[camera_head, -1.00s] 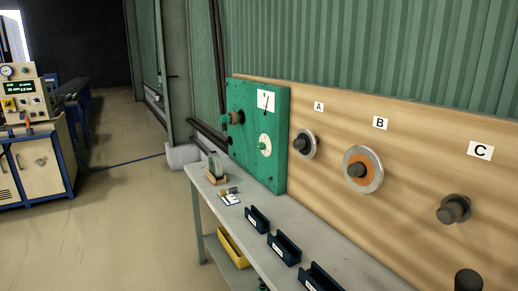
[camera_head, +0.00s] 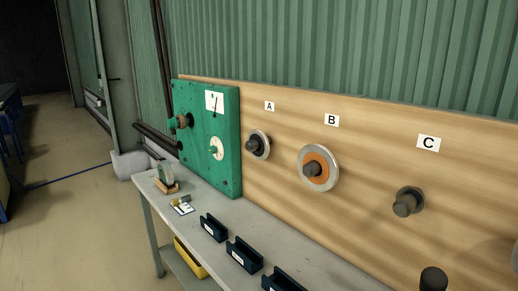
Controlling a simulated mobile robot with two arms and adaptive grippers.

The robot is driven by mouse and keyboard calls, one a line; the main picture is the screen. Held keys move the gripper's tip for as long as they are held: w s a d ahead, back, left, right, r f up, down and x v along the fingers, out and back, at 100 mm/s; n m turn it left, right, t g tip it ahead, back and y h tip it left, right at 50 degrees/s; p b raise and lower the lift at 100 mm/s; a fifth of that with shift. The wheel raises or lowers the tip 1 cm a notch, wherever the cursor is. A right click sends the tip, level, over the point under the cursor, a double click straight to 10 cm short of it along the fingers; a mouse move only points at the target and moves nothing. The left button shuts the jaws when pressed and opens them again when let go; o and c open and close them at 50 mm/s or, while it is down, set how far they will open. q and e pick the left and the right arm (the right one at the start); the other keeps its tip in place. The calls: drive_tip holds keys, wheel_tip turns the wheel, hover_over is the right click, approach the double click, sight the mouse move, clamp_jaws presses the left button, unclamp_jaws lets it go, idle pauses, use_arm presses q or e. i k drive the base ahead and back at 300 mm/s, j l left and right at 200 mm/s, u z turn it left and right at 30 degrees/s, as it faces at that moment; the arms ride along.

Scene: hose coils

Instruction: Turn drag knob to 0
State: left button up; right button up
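A green panel (camera_head: 205,150) is fixed at the left end of the wooden board. It carries a white gauge with a needle (camera_head: 214,101), a small green knob on a white dial (camera_head: 216,149), and a dark and brown spindle part (camera_head: 182,121) at its left. I cannot tell which of these is the drag knob, and the dial markings are too small to read. Neither of my grippers is in view.
The wooden board (camera_head: 290,109) bears spindles labelled A (camera_head: 259,145), B (camera_head: 318,168) and C (camera_head: 407,202). A grey bench (camera_head: 225,206) below holds several dark bins (camera_head: 244,254), a tape-like item (camera_head: 166,177) and a card (camera_head: 182,207). The floor at left is open.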

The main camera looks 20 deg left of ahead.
sight(213, 149)
drive_tip(key=i+j+z, duration=0.25)
drive_tip(key=j+z, duration=0.25)
drive_tip(key=j, duration=0.65)
drive_tip(key=j+z, duration=0.45)
drive_tip(key=j, duration=0.7)
